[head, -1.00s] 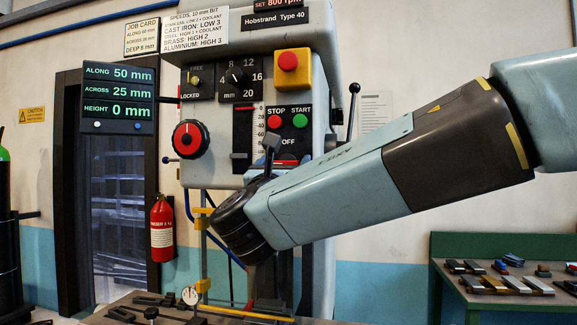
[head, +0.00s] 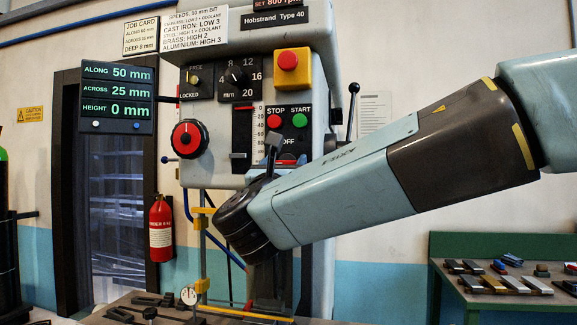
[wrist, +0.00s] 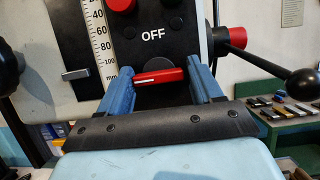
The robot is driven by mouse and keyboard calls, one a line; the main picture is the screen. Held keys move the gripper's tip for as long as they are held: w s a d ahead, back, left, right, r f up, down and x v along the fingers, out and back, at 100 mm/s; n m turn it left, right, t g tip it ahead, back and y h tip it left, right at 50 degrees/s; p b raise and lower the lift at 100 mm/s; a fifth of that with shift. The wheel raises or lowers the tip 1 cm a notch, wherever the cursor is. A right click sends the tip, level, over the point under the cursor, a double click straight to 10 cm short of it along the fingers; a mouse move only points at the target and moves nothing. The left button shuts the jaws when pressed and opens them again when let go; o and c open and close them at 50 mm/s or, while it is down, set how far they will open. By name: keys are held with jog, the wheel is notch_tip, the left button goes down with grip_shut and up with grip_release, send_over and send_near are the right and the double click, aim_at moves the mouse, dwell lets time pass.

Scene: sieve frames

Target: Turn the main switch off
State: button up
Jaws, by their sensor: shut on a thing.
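The main switch is a red bar handle (wrist: 160,77) with a white line on a dark panel, below the white word OFF in the wrist view. The bar lies nearly level, its right end slightly higher, and the white line runs toward its left end. My gripper (wrist: 162,82) has its two blue fingers at the bar's two ends and is shut on it. In the head view a little of the red switch (head: 287,156) shows under OFF. My wrist and forearm hide most of the fingers there.
Above the switch are a red stop button (head: 274,121), a green start button (head: 299,120) and a yellow-boxed emergency button (head: 289,62). A black-knobbed lever (head: 352,110) stands right of the panel. A green bench (head: 500,240) with small parts is at the right.

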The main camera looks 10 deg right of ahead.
jog(key=shift+w, duration=0.1)
jog(key=shift+c, duration=0.6)
jog(key=shift+m+h, duration=0.6)
jog(key=shift+a+m+g+h, duration=0.1)
jog(key=shift+m+g+h, duration=0.9)
jog(key=shift+m, duration=2.55)
jog(key=shift+m+g+h, duration=0.25)
jog(key=shift+m+g, duration=1.4)
jog(key=shift+m, duration=1.95)
jog(key=shift+a+m+g+h, duration=0.1)
jog(key=shift+m+g+h, duration=0.9)
jog(key=shift+m, duration=2.55)
jog(key=shift+f+g+y, duration=0.15)
jog(key=shift+g+y, duration=0.2)
jog(key=shift+g, duration=0.1)
jog(key=o, duration=1.1)
jog(key=shift+c, duration=0.2)
jog(key=shift+r, duration=0.2)
